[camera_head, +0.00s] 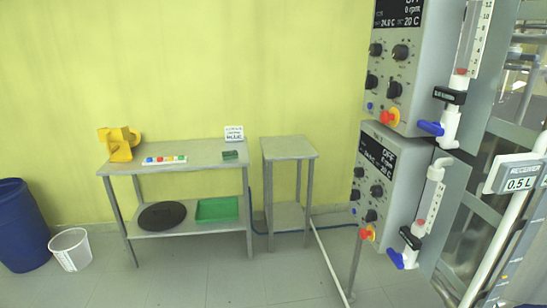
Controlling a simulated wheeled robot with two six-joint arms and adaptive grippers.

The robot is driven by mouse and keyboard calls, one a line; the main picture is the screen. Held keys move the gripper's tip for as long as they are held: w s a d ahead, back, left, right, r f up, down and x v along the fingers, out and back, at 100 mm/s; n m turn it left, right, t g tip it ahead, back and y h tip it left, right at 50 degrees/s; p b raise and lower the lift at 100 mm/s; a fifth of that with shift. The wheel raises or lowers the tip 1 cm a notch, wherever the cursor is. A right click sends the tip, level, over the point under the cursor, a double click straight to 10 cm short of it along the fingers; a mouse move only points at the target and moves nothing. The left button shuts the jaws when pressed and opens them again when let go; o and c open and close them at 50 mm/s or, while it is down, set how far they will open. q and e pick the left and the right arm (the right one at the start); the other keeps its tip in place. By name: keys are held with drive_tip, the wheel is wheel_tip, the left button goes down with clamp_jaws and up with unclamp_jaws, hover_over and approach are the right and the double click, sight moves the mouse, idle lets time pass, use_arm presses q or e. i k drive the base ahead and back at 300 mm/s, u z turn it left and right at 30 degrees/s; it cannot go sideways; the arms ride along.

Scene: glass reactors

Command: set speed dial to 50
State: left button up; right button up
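Two grey control panels are mounted one above the other at the right. The lower panel (395,205) has a display (378,155) reading OFF and several similar dials, such as an upper right dial (376,190) and a lower right dial (370,215). The dial labels are too small to read, so I cannot tell which is the speed dial. Neither gripper is in view.
Red stop buttons (390,117) and blue-handled valves (432,128) sit by the panels. A grey table (205,160) holds a yellow object (120,144). A small table (288,148) is bare. A blue barrel (22,225) and white bucket (70,250) stand left. Front floor is clear.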

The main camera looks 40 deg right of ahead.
sight(359, 172)
drive_tip(key=u, duration=0.15)
drive_tip(key=i, duration=1.75)
drive_tip(key=z, duration=0.45)
drive_tip(key=i, duration=0.95)
drive_tip(key=z, duration=1.65)
drive_tip(key=i, duration=0.8)
drive_tip(key=z, duration=0.8)
